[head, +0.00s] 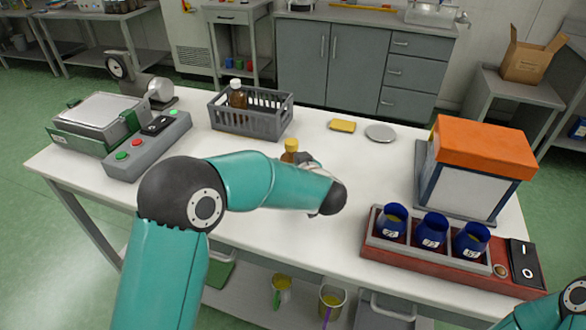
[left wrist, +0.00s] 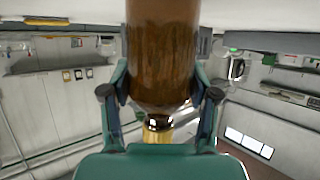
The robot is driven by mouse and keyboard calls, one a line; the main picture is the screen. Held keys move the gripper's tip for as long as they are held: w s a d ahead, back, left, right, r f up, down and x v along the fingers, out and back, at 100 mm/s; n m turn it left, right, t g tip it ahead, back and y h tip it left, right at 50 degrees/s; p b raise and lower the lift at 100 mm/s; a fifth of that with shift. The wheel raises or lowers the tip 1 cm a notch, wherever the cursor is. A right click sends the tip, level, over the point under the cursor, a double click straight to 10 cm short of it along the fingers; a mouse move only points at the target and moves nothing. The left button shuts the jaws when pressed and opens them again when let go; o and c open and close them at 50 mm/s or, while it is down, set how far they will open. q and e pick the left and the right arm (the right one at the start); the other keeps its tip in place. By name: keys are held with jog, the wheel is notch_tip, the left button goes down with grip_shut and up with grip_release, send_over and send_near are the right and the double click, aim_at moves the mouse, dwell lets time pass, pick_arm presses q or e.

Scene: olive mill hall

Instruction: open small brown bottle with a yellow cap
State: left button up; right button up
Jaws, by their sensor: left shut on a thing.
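The small brown bottle (head: 288,157) with its yellow cap (head: 291,144) shows just behind my left forearm in the head view. It looks upright. My left gripper (head: 304,159) is shut on it, mostly hidden behind my arm. In the left wrist view the brown bottle (left wrist: 160,50) fills the space between the two fingers, and the yellow cap (left wrist: 156,136) shows at the lower end, partly covered by my gripper's body. The cap looks in place on the bottle. The bottle's base is hidden, so I cannot tell whether it touches the table. My right gripper is out of view.
A grey crate (head: 251,126) holding a brown bottle with a white cap (head: 237,95) stands behind. A yellow sponge (head: 342,126) and grey disc (head: 380,133) lie right of it. A red tray (head: 374,254) with blue cups stands front right. The table's middle (head: 370,170) is clear.

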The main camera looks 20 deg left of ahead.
pick_arm(q)
jog(key=shift+r, duration=0.15)
notch_tip(320, 180, up, 20)
jog(key=p, duration=0.3)
dwell(0.4)
jog(key=o, duration=0.7)
grip_shut()
jog(key=shift+a, duration=0.1)
